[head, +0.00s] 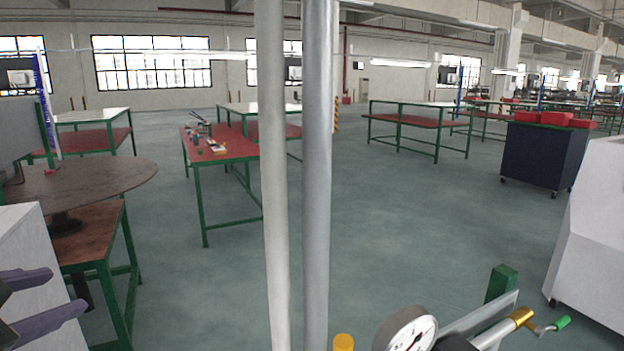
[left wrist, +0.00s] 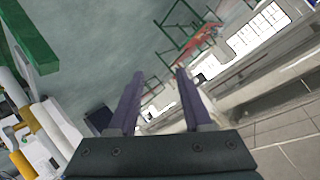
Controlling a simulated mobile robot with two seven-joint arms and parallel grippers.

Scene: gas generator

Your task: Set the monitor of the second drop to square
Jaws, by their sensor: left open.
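My left gripper (head: 66,288) shows at the lower left of the head view, with its two dark purple fingers apart and nothing between them. The left wrist view shows the same open, empty fingers (left wrist: 160,73). A dark screen-like panel (head: 14,120) is cut off at the left edge, above a round brown tabletop. A small monitor (head: 22,78) hangs far back at the left. I cannot tell which one belongs to the second drop. My right gripper is not in view.
Two pale vertical poles (head: 317,180) cross the middle. A pressure gauge (head: 408,333) and a brass fitting with a green handle (head: 545,327) are close at the bottom. A round brown table (head: 100,178) and a red bench (head: 235,150) stand left.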

